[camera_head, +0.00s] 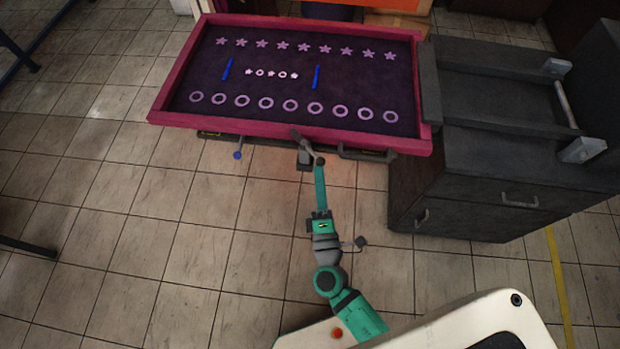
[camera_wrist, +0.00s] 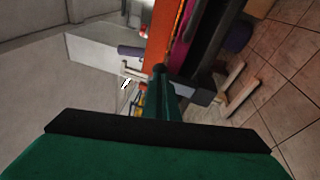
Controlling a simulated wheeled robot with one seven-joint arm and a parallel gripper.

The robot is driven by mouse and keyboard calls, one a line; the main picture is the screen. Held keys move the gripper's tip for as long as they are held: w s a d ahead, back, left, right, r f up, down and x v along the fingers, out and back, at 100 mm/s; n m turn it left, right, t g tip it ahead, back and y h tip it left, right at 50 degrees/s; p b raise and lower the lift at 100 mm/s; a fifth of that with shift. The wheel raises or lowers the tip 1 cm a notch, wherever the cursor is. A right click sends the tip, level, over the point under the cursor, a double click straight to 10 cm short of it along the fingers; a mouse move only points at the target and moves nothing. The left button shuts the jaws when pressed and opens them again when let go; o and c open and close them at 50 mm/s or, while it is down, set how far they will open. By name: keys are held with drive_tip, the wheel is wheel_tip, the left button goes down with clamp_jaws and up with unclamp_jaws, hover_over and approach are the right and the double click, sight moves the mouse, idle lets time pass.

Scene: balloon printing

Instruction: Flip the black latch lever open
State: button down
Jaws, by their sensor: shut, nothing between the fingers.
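A dark, narrow lever-like piece (camera_head: 303,143) slants down from the front edge of the magenta-framed panel (camera_head: 290,129). A small black block (camera_head: 303,161) sits below it; I cannot tell whether it belongs to the latch. My gripper (camera_head: 319,161) is shut and empty, its tip beside the lower end of the lever piece; touching or apart I cannot tell. In the wrist view my gripper (camera_wrist: 160,72) points away from the camera, close to a grey bar (camera_wrist: 190,91) at the machine's edge. The latch's pivot is too small to make out.
A blue knob on a short rod (camera_head: 237,155) hangs under the panel to the left. A dark cabinet (camera_head: 500,195) with drawer handles stands to the right. In the wrist view a beige bracket (camera_wrist: 237,90) stands beside the gripper.

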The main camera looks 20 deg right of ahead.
drive_tip(key=w+d, duration=0.2)
drive_tip(key=d, duration=0.5)
drive_tip(key=shift+w, duration=0.4)
idle(0.5)
